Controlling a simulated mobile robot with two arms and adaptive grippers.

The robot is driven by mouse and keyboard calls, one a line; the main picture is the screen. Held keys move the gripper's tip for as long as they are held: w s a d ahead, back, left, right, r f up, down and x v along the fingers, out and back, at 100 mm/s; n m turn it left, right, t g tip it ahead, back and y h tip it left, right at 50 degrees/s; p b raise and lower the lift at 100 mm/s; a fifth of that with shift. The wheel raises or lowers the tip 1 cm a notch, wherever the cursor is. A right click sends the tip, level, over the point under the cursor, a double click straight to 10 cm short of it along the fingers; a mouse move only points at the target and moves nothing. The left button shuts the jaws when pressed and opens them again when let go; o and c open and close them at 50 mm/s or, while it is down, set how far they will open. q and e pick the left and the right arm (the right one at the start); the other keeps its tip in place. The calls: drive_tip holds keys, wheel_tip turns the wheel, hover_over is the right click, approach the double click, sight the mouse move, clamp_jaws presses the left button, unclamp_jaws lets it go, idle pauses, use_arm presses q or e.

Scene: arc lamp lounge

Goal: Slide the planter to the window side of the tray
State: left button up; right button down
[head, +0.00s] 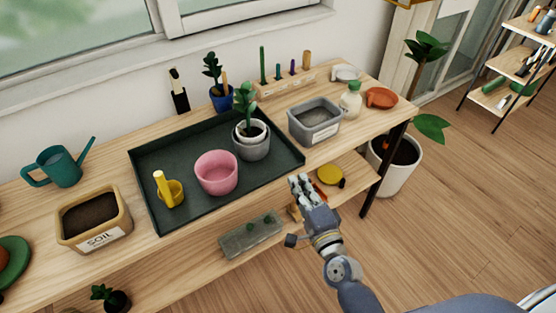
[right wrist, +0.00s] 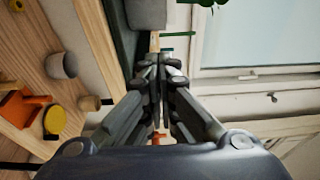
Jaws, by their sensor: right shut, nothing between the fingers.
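The dark green tray (head: 160,215) lies on the wooden bench against the window wall. In it, a grey pot with a white inner pot and a green plant, likely the planter (head: 252,148), stands upright at right of centre. An empty pink pot (head: 216,178) stands left of it, nearer the front. My right gripper (head: 300,184) is shut and empty at the bench's front edge, near the tray's front right corner and apart from the planter. Its closed fingers (right wrist: 158,65) show in the right wrist view. My left gripper is out of view.
A grey bin (head: 315,122) stands just right of the tray. The window (head: 75,40) is behind the bench. A soil box (head: 93,218) and teal watering can (head: 58,165) stand to the left. The tray's back strip has free room left of the planter.

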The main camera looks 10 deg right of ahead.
drive_tip(key=p, duration=0.1)
approach(267, 137)
drive_tip(key=w+d, duration=0.2)
drive_tip(key=shift+d+r, duration=0.2)
drive_tip(key=shift+d, duration=0.1)
drive_tip(key=shift+w+a+p, duration=0.2)
drive_tip(key=shift+w+a, duration=0.1)
drive_tip(key=shift+a, duration=0.2)
drive_tip(key=shift+w+a+p, duration=0.2)
drive_tip(key=shift+w+a, duration=0.15)
drive_tip(key=shift+a, duration=0.2)
drive_tip(key=shift+w+a+f, duration=0.1)
drive_tip(key=shift+w+a, duration=0.25)
drive_tip(key=shift+a, duration=0.15)
